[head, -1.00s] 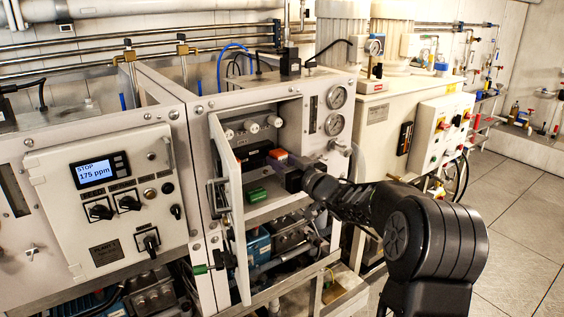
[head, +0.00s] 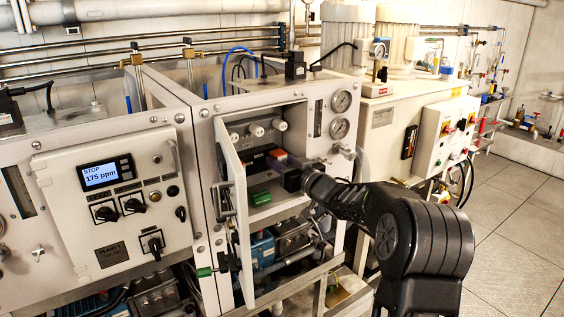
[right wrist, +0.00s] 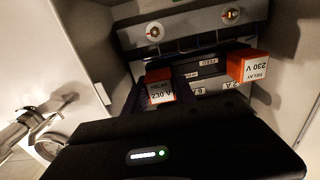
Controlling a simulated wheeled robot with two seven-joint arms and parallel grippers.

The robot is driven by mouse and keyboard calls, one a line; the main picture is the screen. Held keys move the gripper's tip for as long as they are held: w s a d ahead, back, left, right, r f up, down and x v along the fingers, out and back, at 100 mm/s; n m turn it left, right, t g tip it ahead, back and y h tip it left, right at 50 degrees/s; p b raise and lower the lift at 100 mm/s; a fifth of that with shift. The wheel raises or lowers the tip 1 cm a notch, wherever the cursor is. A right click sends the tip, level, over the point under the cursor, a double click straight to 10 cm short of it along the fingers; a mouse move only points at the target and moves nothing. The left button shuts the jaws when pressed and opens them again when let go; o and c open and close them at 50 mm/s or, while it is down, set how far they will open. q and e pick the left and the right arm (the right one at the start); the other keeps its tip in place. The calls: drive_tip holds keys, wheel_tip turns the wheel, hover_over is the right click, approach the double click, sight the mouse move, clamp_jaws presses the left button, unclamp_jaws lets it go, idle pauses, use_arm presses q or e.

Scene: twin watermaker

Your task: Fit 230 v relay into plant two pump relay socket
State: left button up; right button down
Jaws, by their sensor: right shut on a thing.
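In the right wrist view, an orange 230 V relay (right wrist: 160,90) shows near the middle, just beyond the body of my right gripper (right wrist: 160,112), with dark finger parts beside it. My right gripper appears shut on this relay. A second orange relay (right wrist: 248,68) with the same label sits farther right. In the head view, my right gripper (head: 290,175) reaches into the open cabinet (head: 238,170), and an orange piece (head: 277,153) shows at its tip; I cannot tell which relay that is. The socket contacts are hidden. My left gripper is not in view.
The cabinet door (head: 229,190) stands open at the left of the opening. A green block (head: 260,198) sits low inside the cabinet. A control panel (head: 112,195) reading 175 ppm is at left. Pressure gauges (head: 340,101) are on the right face.

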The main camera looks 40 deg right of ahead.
drive_tip(key=shift+w, duration=0.35)
drive_tip(key=c, duration=0.9)
unclamp_jaws()
drive_tip(key=s+b, duration=0.2)
drive_tip(key=s, duration=0.5)
drive_tip(key=shift+s, duration=0.35)
